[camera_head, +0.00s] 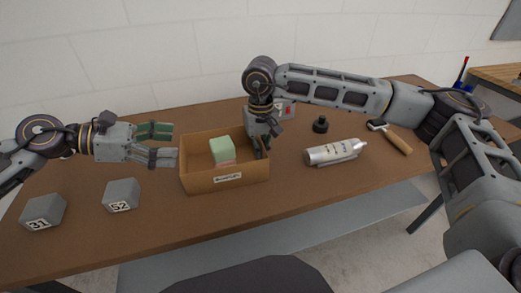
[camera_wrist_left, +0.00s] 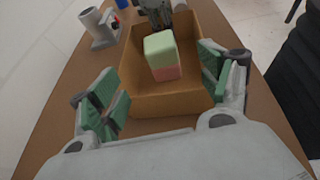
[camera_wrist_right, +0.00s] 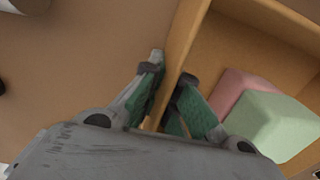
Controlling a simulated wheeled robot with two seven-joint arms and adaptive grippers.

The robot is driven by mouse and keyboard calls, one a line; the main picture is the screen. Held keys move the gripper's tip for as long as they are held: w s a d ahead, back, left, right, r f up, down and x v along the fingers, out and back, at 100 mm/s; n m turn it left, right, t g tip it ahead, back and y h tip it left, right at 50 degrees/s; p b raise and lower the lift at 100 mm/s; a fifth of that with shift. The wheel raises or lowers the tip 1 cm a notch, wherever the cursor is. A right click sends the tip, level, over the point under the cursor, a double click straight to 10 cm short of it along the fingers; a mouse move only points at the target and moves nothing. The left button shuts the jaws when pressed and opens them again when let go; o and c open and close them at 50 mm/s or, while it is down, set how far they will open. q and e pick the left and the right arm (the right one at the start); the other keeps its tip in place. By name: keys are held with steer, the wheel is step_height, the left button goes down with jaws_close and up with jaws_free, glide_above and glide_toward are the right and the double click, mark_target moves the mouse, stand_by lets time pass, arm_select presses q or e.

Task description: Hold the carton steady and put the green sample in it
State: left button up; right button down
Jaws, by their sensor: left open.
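The open cardboard carton (camera_head: 225,180) stands on the brown table and has a label on its front wall. The green sample (camera_head: 222,150) is inside it, resting on a pink block (camera_wrist_left: 166,73); the green sample also shows in the right wrist view (camera_wrist_right: 272,127). My right gripper (camera_head: 262,148) reaches down at the carton's right wall. In the right wrist view its fingers (camera_wrist_right: 167,105) sit on both sides of that wall and appear closed on it. My left gripper (camera_head: 168,144) is open and empty, just left of the carton, fingers pointing toward it.
Grey blocks marked 52 (camera_head: 121,195) and 31 (camera_head: 43,212) stand at the left front. A silver bottle (camera_head: 335,152) lies right of the carton. A grey device (camera_head: 286,109) stands behind my right gripper.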

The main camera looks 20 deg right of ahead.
steer(key=c, duration=1.6)
jaws_free()
steer(key=shift+o, duration=0.2)
steer(key=shift+r, duration=0.15)
steer(key=shift+r, duration=5.85)
steer(key=shift+s, duration=0.1)
